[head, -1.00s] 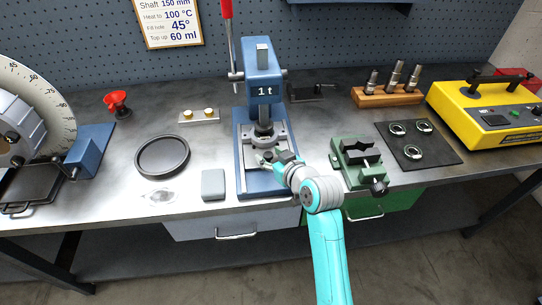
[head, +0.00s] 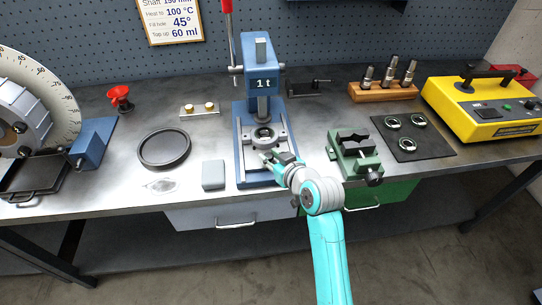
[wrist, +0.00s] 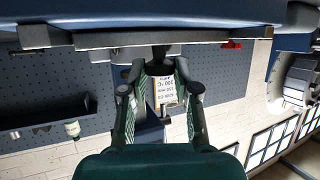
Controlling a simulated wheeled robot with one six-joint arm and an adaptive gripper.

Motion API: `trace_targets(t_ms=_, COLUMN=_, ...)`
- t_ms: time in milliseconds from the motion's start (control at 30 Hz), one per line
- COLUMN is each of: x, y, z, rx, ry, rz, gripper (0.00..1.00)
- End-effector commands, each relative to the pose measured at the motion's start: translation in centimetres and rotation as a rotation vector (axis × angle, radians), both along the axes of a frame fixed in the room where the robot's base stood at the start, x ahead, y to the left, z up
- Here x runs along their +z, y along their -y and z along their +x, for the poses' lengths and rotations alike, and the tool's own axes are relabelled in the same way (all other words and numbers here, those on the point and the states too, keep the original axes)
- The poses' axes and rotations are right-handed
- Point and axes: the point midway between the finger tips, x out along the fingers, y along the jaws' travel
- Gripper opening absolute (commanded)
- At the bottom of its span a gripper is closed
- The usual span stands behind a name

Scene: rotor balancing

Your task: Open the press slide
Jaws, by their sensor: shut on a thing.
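The blue press (head: 262,82), marked "1 t", stands at the middle of the bench. Its grey slide (head: 281,139), with a round ring seat in it, lies on the blue base below the ram. The ring seat is slightly in front of the ram. My gripper (head: 268,157) reaches in from the front right and is shut at the slide's front edge. The part between the fingertips is mostly hidden. In the wrist view my gripper's two fingers (wrist: 162,70) point up toward a grey bar along the top.
A green vise (head: 355,155) stands close to the right of my arm. A grey block (head: 213,175) and a black round tray (head: 164,150) lie to the left. A black mat (head: 433,147) with several rings is farther right.

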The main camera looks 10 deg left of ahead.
Motion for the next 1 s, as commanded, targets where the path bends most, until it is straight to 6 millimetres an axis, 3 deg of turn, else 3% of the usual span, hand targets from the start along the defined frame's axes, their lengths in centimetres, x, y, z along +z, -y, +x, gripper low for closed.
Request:
trace_targets(t_ms=600, x=-0.2, y=2.2, z=-7.5, rx=0.0, ry=-0.002, rz=-0.002, gripper=0.0)
trace_targets(t_ms=1000, x=-0.1, y=2.4, z=-8.2, rx=0.0, ry=-0.002, rz=-0.002, gripper=0.0)
